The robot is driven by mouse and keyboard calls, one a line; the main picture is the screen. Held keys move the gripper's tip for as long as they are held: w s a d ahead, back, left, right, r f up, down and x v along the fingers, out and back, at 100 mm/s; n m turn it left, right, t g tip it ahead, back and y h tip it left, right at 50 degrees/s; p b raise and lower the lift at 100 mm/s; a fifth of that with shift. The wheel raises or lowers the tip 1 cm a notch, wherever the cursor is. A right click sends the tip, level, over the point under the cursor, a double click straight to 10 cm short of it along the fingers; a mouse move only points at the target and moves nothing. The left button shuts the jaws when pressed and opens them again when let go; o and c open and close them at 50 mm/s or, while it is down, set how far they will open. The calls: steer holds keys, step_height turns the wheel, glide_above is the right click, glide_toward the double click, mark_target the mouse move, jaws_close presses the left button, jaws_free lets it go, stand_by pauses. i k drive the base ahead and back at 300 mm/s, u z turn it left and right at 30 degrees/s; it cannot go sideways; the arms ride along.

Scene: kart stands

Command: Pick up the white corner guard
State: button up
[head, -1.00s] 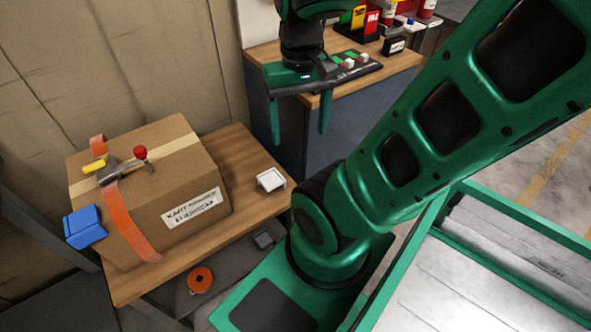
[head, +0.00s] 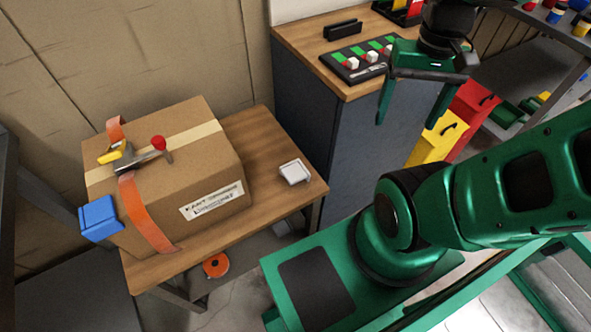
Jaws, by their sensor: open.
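A small white corner guard (head: 294,171) lies on the wooden table (head: 262,205), near its right edge and to the right of the cardboard box. My gripper (head: 402,121) hangs with its two green fingers apart and nothing between them. It is up and to the right of the white piece in the picture, in front of the grey cabinet, well clear of the table. A blue corner guard (head: 100,219) sits on the box's lower left corner.
The cardboard box (head: 165,175) carries an orange strap (head: 146,215) and a ratchet with a red knob (head: 158,143). A grey cabinet (head: 322,130) with a wooden top stands behind. An orange roll (head: 216,265) lies below the table. Yellow and red bins (head: 437,138) stand at right.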

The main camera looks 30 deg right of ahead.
mark_target(294, 172)
steer(key=u, duration=0.5)
steer(key=k, duration=1.1)
steer(key=u, duration=0.2)
